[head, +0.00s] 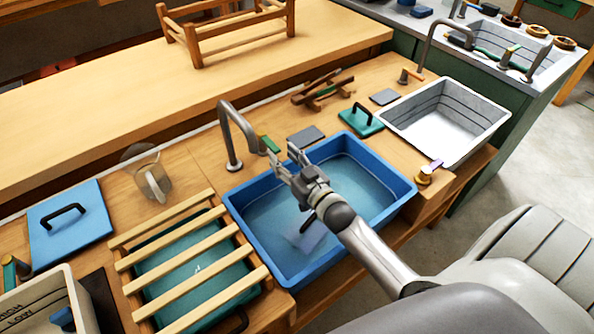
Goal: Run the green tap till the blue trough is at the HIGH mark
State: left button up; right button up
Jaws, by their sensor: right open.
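The blue trough (403,187) stands on the wooden bench with bluish water in it. No HIGH mark can be made out on its walls, and part of it is hidden behind my right arm. A grey gooseneck tap (225,125) rises at its back left corner. The green tap handle (269,144) sits beside the tap's spout. My right gripper (284,158) is open, with its fingertips close to the green handle; I cannot tell whether they touch it. No running stream can be made out. My left gripper is not in view.
A pale flat thing (307,237) shows in the trough's water. A slatted wooden rack (190,262) stands left of the trough, and a white trough (460,97) right. A clear jug (152,180) stands back left. A cream container (35,306) with HIGH and LOW lettering is at lower left.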

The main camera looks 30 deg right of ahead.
jog(key=s, duration=0.6)
jog(key=shift+d, duration=0.2)
jog(key=shift+r, duration=0.1)
